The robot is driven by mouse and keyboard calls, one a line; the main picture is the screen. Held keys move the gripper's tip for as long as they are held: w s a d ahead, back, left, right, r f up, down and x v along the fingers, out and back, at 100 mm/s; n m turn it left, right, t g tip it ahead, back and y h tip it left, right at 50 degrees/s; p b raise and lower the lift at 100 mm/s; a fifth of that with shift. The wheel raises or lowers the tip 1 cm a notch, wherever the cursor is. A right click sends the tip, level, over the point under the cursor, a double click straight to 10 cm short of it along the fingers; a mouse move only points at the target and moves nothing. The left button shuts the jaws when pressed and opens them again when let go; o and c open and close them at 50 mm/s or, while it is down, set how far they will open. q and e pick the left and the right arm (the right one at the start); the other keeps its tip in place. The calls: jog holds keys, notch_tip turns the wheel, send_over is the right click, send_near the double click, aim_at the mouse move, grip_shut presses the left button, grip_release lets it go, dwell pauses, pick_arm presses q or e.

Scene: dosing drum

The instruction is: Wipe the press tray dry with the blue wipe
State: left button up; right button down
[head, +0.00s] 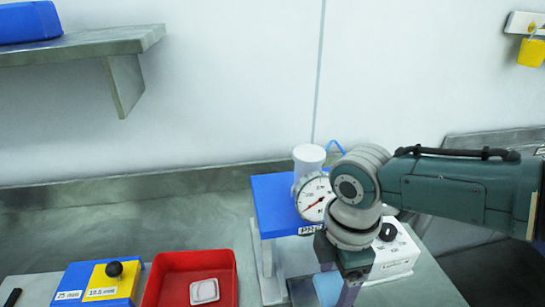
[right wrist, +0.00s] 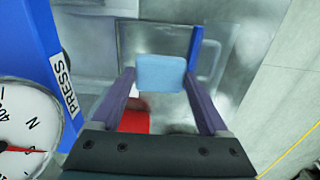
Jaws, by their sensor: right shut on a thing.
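The blue wipe (right wrist: 160,74) is a light-blue pad held between the fingertips of my right gripper (right wrist: 160,84). In the head view my right gripper (head: 327,284) points down in front of the press (head: 275,200), with the wipe (head: 328,289) partly showing between its fingers. The press has a blue body, a round dial gauge and a "PRESS" label. In the right wrist view a grey metal tray-like surface (right wrist: 140,40) lies beyond the wipe. I cannot tell whether the wipe touches it, or whether it is wet. My left gripper is not in view.
A red tray (head: 234,290) with a small white dish (head: 204,291) stands left of the press. A blue-and-yellow box (head: 100,283) with a black knob is further left. A white knobbed box (head: 395,252) stands close right of my gripper. The back left bench is clear.

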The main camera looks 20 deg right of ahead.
notch_tip(320, 180, up, 10)
jog(key=w+p, duration=0.1)
jog(key=p, duration=0.7)
jog(key=shift+d+r, duration=0.15)
jog(key=shift+w, duration=0.15)
jog(key=w+a+r+m, duration=0.3)
jog(key=r, duration=0.6)
jog(key=w+a+r+m, duration=0.2)
jog(key=w+r+m, duration=0.2)
jog(key=r, duration=0.4)
jog(key=s+r+m+p, duration=0.2)
jog(key=s+r+p, duration=0.3)
jog(key=r, duration=0.6)
jog(key=s+r+m+p, duration=0.3)
jog(key=s+r+p, duration=0.2)
jog(key=r+p, duration=0.4)
jog(key=s+r+m+p, duration=0.3)
jog(key=s+r+p, duration=0.2)
jog(key=r, duration=0.9)
jog(key=shift+r+p, duration=0.25)
jog(key=shift+p, duration=1)
